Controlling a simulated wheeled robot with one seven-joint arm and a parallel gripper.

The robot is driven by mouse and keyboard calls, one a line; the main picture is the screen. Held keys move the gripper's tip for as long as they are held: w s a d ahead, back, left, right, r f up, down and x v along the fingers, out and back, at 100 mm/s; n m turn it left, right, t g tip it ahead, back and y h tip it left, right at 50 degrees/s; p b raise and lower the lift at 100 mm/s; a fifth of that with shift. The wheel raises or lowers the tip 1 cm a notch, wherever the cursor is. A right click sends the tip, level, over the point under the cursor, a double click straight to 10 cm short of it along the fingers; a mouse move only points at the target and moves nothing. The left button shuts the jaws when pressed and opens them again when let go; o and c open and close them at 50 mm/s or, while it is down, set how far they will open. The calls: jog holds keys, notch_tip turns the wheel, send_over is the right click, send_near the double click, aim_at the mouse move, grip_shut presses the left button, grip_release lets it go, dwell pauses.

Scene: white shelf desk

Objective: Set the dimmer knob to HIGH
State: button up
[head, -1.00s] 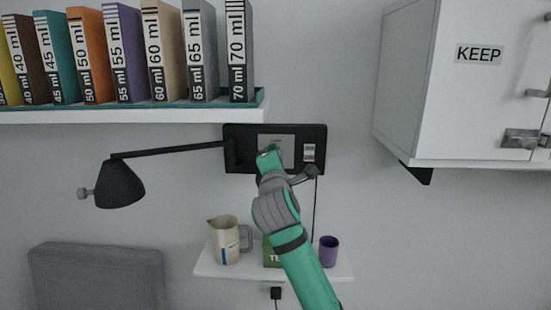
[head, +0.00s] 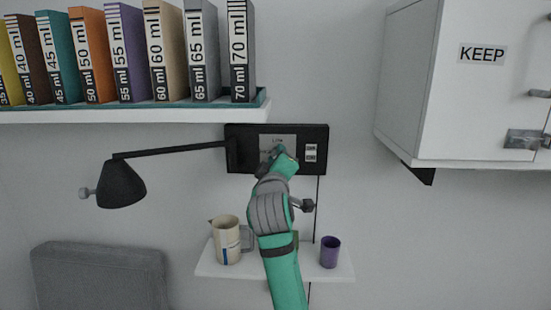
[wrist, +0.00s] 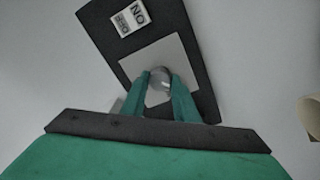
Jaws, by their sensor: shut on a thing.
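The dimmer knob (wrist: 159,75) is a small round grey knob on a light grey plate (wrist: 187,58) of the black wall panel (head: 240,135). In the wrist view my gripper (wrist: 160,85) is shut on the knob, with one teal finger on each side of it. In the head view my gripper (head: 277,155) and arm cover the knob and the lower part of the plate.
A light switch (head: 310,152) sits right of the plate. A black lamp (head: 121,184) reaches left from the panel. A small shelf (head: 215,270) below holds a jug (head: 226,240) and a purple cup (head: 330,252). The book shelf (head: 150,114) and white cabinet (head: 410,90) flank the panel above.

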jog(key=shift+f+m+h, duration=0.15)
jog(key=shift+m+h, duration=0.25)
jog(key=shift+m, duration=4.3)
jog(key=o, duration=1.1)
jog(key=shift+c, duration=0.2)
